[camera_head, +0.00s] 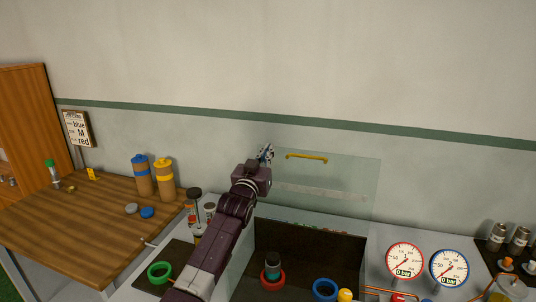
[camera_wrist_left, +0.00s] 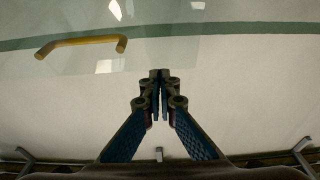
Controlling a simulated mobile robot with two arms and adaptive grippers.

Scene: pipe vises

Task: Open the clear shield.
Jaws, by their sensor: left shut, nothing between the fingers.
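The clear shield (camera_head: 340,180) stands raised behind the open-topped box (camera_head: 310,240), its lower edge near the box's back rim. Its yellow handle (camera_head: 306,156) is along the top edge. In the left wrist view, the handle (camera_wrist_left: 80,42) is at the upper left, on the see-through shield (camera_wrist_left: 165,55). My left gripper (camera_head: 266,152) is at the shield's upper left corner, to the left of the handle and apart from it. Its fingers (camera_wrist_left: 160,85) are shut with nothing between them. My right gripper is not in view.
The box holds a red ring (camera_head: 272,279), a blue ring (camera_head: 325,289) and a yellow piece (camera_head: 345,295). Two gauges (camera_head: 405,260) stand at the right. A wooden table (camera_head: 80,220) with blue- and yellow-topped cylinders (camera_head: 164,182) is at the left. A green ring (camera_head: 160,272) lies near my left arm.

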